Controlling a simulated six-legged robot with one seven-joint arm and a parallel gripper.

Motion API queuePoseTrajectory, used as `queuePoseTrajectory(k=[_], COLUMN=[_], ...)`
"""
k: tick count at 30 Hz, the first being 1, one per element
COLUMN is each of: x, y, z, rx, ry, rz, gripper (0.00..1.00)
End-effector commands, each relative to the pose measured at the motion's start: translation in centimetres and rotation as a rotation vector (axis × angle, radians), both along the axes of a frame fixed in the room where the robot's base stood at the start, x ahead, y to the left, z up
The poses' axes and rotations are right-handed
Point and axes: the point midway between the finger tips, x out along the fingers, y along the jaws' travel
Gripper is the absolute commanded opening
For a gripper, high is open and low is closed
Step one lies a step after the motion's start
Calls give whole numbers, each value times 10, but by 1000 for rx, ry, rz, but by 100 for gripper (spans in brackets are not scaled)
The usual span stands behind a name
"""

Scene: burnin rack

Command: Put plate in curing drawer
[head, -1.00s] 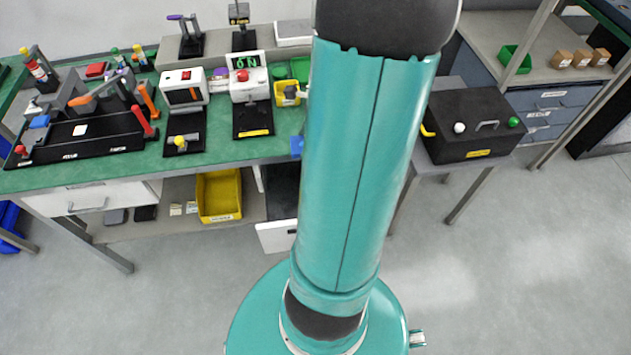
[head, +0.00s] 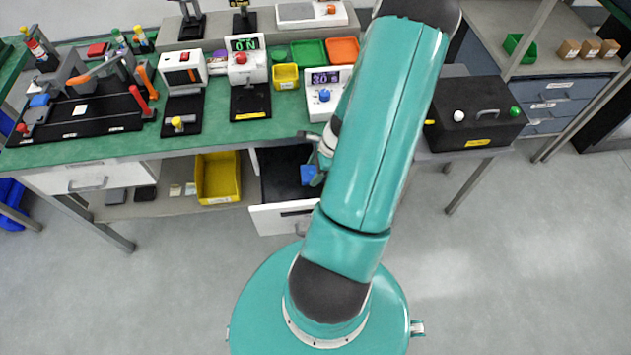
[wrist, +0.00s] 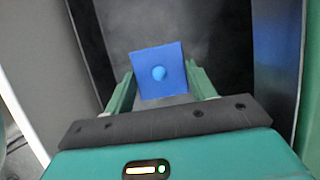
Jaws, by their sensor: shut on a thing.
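A blue square plate (wrist: 172,60) with a round blue knob at its middle shows in the wrist view between the two fingers of my gripper (wrist: 162,90). My gripper is shut on it. In the head view the plate (head: 308,174) appears over the open drawer (head: 275,180), which has a dark inside and a white front. In the wrist view the drawer's dark floor (wrist: 215,30) lies beyond the plate, with a wall on each side. I cannot tell whether the plate touches the floor. My arm hides the drawer's right part in the head view.
A closed white drawer (head: 88,180) is at the left under the green bench (head: 110,150). A yellow bin (head: 217,178) stands on the lower shelf. A black box (head: 475,112) stands on a side table at the right. The floor in front is clear.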

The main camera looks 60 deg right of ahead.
Motion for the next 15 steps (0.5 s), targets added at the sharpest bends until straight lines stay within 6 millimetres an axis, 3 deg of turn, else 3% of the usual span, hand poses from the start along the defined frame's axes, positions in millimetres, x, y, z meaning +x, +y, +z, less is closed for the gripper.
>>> queuePoseTrajectory(k=[3, 15], x=[-1, -3], y=[1, -1], z=[-22, -64], rx=[4, 4], ry=[-1, -1], rz=[-1, 0], gripper=[33, 33])
